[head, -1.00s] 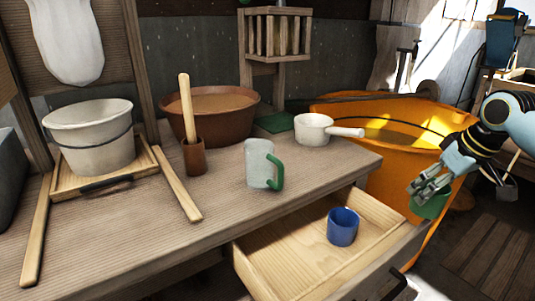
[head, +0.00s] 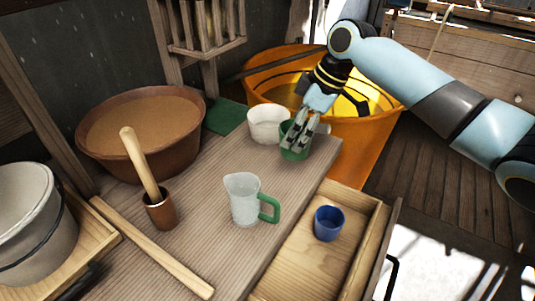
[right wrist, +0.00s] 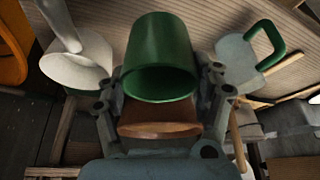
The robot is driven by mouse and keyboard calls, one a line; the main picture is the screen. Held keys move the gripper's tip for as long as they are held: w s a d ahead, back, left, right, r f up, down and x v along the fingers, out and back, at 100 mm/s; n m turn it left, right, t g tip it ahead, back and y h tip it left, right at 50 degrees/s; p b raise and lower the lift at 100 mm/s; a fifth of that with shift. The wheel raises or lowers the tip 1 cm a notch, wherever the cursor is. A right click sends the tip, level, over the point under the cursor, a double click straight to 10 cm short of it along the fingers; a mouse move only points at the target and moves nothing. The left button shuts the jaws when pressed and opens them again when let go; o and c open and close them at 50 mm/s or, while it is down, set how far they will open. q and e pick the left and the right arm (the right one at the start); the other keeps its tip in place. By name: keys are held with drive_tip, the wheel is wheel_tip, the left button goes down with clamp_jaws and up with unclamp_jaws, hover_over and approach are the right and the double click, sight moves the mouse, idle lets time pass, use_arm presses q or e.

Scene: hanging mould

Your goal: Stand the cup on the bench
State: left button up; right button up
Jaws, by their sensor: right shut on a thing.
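A green cup (head: 292,139) is in my right gripper (head: 304,127), at the far right corner of the bench (head: 185,235), next to the white pan. In the right wrist view the cup (right wrist: 160,58) is between the two fingers (right wrist: 160,85), with its dark mouth facing the camera. My right gripper is shut on it. The fingers hide part of the cup in the head view, and I cannot tell whether its base touches the bench. My left gripper is not in view.
A white pan (head: 267,123) is just left of the cup. A grey jug (head: 243,200) with a green handle stands nearer. A blue cup (head: 328,222) is in the open drawer (head: 290,262). An orange tub (head: 370,150) stands behind. Bare bench lies between cup and jug.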

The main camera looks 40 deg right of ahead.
drive_tip(key=w+a+f, duration=0.2)
drive_tip(key=a, duration=0.1)
drive_tip(key=w+a+f, duration=0.1)
drive_tip(key=f, duration=0.1)
drive_tip(key=shift+a, duration=0.3)
wheel_tip(320, 180, down, 3)
drive_tip(key=shift+r, duration=0.2)
drive_tip(key=shift+f, duration=0.3)
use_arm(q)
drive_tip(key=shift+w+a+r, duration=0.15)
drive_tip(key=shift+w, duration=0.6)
use_arm(e)
drive_tip(key=shift+f, duration=0.15)
drive_tip(key=o, duration=1.3)
